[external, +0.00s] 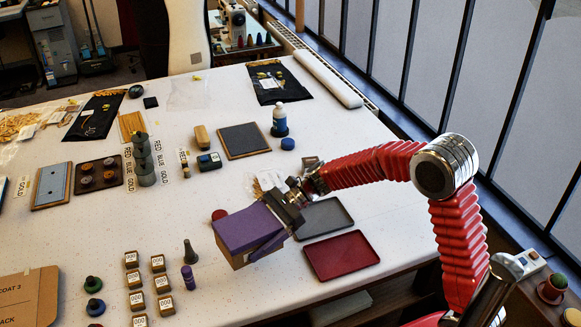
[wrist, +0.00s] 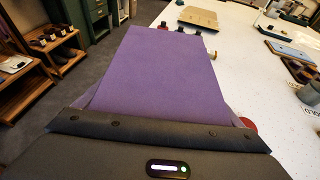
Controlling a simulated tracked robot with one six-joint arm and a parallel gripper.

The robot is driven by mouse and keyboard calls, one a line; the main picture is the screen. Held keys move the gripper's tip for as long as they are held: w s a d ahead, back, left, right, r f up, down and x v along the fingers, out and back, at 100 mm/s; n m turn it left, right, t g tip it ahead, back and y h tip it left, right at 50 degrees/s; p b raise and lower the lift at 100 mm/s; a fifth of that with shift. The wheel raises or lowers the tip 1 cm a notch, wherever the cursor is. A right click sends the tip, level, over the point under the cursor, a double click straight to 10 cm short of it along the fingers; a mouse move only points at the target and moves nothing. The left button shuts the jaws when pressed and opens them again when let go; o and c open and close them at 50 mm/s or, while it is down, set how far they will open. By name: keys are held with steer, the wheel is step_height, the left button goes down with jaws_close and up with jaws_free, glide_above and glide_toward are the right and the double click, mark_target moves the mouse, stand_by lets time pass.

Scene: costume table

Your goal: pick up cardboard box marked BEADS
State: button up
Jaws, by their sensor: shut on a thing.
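A grey tray (external: 323,217) and a red tray (external: 325,268) lie to the right of the box. A dark square pad (external: 244,141) lies farther back. Bare table shows in front.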

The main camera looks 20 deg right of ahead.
steer(key=shift+r, duration=1)
